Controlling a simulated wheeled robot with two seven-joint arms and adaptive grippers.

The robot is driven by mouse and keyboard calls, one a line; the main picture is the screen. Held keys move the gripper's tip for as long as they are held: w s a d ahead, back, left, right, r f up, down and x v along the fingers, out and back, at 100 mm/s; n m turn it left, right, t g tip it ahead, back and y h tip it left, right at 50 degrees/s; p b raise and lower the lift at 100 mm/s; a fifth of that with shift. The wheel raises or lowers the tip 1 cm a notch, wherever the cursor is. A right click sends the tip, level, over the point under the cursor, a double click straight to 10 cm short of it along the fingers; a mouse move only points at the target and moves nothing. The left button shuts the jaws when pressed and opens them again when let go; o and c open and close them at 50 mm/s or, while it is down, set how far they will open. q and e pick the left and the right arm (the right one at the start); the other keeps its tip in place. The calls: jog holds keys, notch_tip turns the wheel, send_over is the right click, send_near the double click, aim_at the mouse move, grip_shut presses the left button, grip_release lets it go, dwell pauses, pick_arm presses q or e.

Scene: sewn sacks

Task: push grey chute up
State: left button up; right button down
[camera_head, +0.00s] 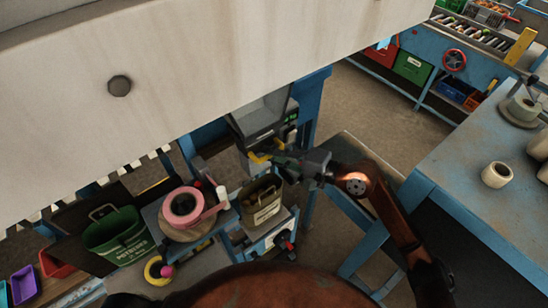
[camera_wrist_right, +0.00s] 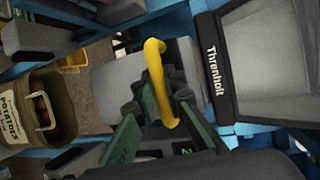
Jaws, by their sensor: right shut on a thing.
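A yellow handle (camera_head: 259,158) sits below the grey machine front in the head view. It shows as a yellow loop in the right wrist view (camera_wrist_right: 154,70). A plain grey piece (camera_wrist_right: 112,80), which looks like the grey chute, lies directly behind the handle; its lower part is partly hidden by my gripper. My right gripper (camera_wrist_right: 160,95) is shut on the yellow handle, with dark green fingers around it. It also shows in the head view (camera_head: 279,158), coming in from the right. My left gripper is not in view.
A potato sack (camera_head: 262,203) is just below my right gripper. A blue table (camera_head: 470,165) stands at the right.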

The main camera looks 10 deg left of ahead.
jog(key=shift+r, duration=0.5)
jog(key=c, duration=2.3)
grip_release()
jog(key=shift+c, duration=0.2)
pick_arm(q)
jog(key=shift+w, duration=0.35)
pick_arm(e)
jog(key=o, duration=0.4)
jog(key=shift+f, duration=0.15)
jog(key=shift+d+f, duration=0.1)
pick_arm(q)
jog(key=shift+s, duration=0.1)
pick_arm(e)
jog(key=v, duration=1.2)
